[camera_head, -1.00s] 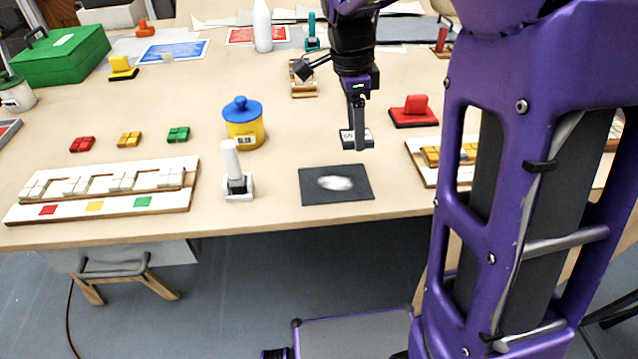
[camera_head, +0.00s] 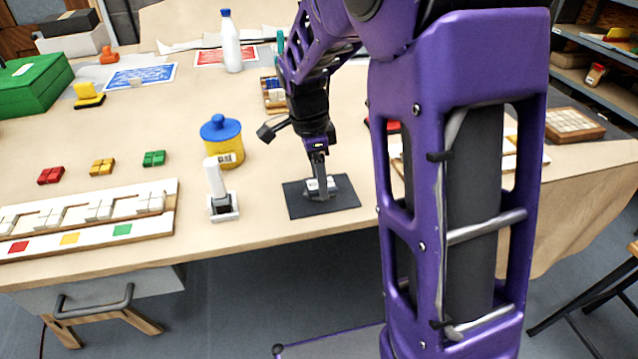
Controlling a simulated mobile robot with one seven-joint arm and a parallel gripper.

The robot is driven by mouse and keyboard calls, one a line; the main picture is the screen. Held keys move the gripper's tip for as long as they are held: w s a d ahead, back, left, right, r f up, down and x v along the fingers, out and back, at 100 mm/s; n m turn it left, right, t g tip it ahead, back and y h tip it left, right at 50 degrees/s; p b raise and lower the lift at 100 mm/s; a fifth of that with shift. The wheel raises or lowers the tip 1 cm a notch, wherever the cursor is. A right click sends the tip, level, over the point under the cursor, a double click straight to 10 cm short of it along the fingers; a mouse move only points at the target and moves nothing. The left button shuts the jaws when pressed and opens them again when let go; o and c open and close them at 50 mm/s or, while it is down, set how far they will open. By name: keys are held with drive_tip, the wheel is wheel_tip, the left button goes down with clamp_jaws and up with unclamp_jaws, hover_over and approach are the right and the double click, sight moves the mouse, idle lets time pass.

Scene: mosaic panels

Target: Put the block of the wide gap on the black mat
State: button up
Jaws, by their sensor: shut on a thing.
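The black mat (camera_head: 300,207) lies at the front middle of the table. My gripper (camera_head: 321,190) is low over the mat and shut on a small pale grey thing (camera_head: 312,187), partly hidden by the fingers. I cannot tell whether it touches the mat. The mat's white patch is hidden there. A red block (camera_head: 50,175), a yellow block (camera_head: 102,167) and a green block (camera_head: 154,158) lie in a row at the left. In front of them is a white-tiled panel (camera_head: 60,236) with gaps and red, yellow and green squares along its front.
A white upright-handled thing (camera_head: 220,192) stands left of the mat. A yellow pot with a blue lid (camera_head: 222,140) is behind it. A white bottle (camera_head: 230,45) and a green box (camera_head: 30,82) stand farther back. My arm hides much of the right side.

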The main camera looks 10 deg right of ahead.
sight(312, 184)
drive_tip(key=shift+f, duration=0.6)
drive_tip(key=shift+f, duration=0.25)
drive_tip(key=o, duration=1.5)
drive_tip(key=shift+r, duration=0.1)
drive_tip(key=shift+c, duration=0.2)
wheel_tip(312, 184, up, 12)
drive_tip(key=a+p, duration=0.1)
drive_tip(key=p, duration=0.1)
drive_tip(key=shift+a, duration=0.2)
drive_tip(key=shift+w+r, duration=0.1)
drive_tip(key=shift+r, duration=0.05)
